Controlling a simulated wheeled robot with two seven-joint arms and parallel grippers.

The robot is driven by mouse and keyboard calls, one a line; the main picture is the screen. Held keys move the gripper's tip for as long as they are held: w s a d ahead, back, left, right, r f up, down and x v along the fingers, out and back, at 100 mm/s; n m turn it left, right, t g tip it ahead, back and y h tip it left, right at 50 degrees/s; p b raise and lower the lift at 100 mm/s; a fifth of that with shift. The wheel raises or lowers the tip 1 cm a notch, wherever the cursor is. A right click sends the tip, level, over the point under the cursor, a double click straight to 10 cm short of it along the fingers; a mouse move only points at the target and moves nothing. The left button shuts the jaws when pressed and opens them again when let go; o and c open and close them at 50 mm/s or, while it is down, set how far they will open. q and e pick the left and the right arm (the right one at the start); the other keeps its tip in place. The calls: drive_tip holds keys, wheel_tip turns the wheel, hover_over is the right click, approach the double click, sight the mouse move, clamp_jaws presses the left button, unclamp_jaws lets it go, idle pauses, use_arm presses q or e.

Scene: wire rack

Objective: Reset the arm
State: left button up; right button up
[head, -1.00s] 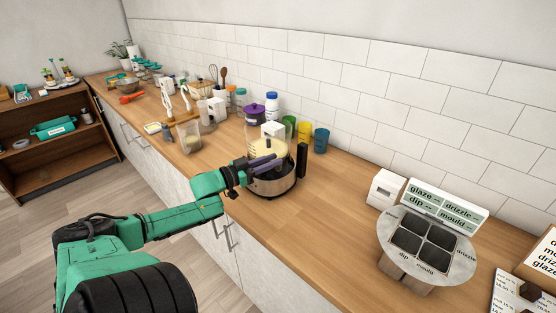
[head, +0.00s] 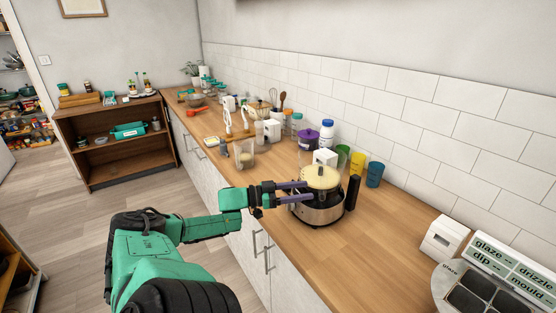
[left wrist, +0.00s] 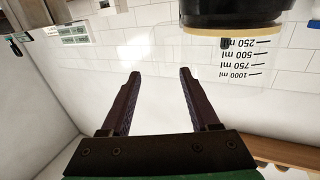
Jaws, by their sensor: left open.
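My left gripper (head: 291,191) is at the end of the green arm, beside the food processor (head: 318,213) on the wooden counter. In the head view its dark fingers overlap the near left side of the processor's bowl; whether they touch it I cannot tell. In the left wrist view the gripper (left wrist: 158,95) has its two fingers apart with nothing between them. A clear measuring container (left wrist: 245,55) with upside-down ml marks shows at the upper right there. My right gripper is not in view.
The wooden counter (head: 360,245) is clear in front of and right of the processor. A yellow cup (head: 357,162) and a blue cup (head: 375,174) stand behind it. A labelled sorting board (head: 487,285) is at the lower right. A brown shelf (head: 117,143) stands at the far left.

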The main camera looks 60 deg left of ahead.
use_arm(q)
drive_tip(key=v, duration=1)
drive_tip(key=shift+s, duration=0.2)
